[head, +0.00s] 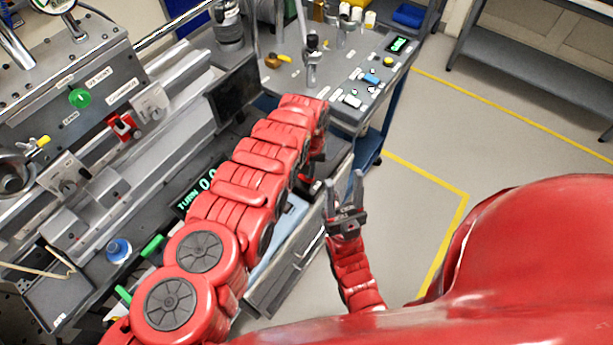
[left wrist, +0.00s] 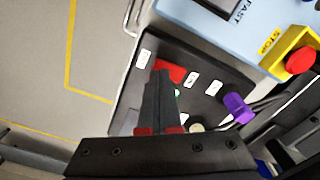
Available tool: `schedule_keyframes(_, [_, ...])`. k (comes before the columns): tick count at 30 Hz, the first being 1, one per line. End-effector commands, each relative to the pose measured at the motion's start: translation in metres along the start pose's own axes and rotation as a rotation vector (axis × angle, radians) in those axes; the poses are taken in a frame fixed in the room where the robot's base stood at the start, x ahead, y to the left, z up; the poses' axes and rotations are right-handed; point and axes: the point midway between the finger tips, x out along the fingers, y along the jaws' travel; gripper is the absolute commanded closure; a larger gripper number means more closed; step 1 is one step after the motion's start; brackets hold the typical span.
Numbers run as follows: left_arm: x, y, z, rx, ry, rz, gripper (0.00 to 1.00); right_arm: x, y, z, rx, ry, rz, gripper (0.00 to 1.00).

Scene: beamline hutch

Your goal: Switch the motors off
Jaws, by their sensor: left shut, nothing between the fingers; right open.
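In the left wrist view a black control panel (left wrist: 130,112) carries a red switch (left wrist: 172,72), several small white labels too small to read, and a purple knob (left wrist: 237,106). My left gripper (left wrist: 161,76) is shut and empty. Its fingertips overlap the red switch in the picture; I cannot tell whether they touch it. The fingers hide part of the panel, where a bit of green shows beside them. In the head view my left arm hides the panel and most of that gripper. My right gripper (head: 345,182) is open and empty, fingers pointing up the picture, right of my left arm.
A yellow box with a red stop button (left wrist: 300,60) sits beside the panel, next to a light blue surface marked FAST (left wrist: 215,32). A bench (head: 100,160) with a green button (head: 80,98) stands left. A grey table (head: 345,75) holds small items.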

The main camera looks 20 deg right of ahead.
Motion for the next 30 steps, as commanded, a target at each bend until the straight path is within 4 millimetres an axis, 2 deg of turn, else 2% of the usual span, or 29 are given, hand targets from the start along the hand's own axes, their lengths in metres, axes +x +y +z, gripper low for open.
schedule_keyframes(30, [0.016,0.000,0.000,0.000,0.001,0.000,1.00,-0.014,-0.001,0.002,0.000,0.000,0.000,0.50])
